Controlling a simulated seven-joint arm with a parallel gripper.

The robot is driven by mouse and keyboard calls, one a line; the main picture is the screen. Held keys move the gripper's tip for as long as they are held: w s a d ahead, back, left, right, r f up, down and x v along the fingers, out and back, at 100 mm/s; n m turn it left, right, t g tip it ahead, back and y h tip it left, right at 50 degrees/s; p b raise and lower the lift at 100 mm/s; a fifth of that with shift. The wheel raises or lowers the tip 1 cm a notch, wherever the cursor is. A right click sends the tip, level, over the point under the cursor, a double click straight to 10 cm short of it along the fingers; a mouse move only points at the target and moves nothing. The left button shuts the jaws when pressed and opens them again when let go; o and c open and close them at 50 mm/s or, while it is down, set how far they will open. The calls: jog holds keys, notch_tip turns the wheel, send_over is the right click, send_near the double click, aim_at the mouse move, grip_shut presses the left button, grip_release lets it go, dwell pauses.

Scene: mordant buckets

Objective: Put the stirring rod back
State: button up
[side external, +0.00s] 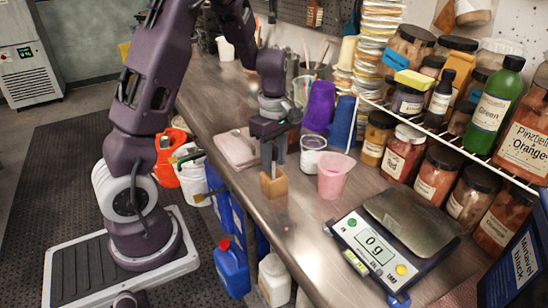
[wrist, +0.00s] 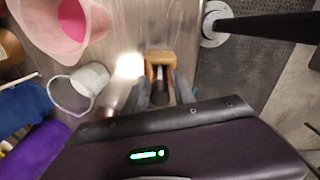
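My gripper (side external: 273,168) points straight down over a small wooden block (side external: 274,187) on the bench. In the wrist view the fingers of my gripper (wrist: 162,92) stand apart, with the wooden block (wrist: 158,58) beyond and between them. A thin dark upright shape shows in the block's middle; I cannot tell whether it is the stirring rod or a slot. I see nothing clearly pinched between the fingers. A thin grey tool lies on a pink tray (side external: 230,155) left of my gripper; I cannot tell whether it is the rod.
A scale (side external: 371,249) is at the front right. The bench's left edge is close to the block.

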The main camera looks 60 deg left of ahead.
jog(key=shift+o, duration=0.4)
notch_tip(320, 180, up, 12)
jog(key=shift+f, duration=0.1)
jog(key=s+d+r+m+t, duration=0.2)
jog(key=s+d+m, duration=0.5)
jog(key=s+m, duration=0.2)
jog(key=s+d+r+m+t, duration=0.3)
jog(key=s+d+m, duration=0.4)
jog(key=m, duration=0.5)
jog(key=shift+s+d+t, duration=0.3)
jog(key=shift+s+d, duration=0.05)
jog(key=shift+s, duration=0.6)
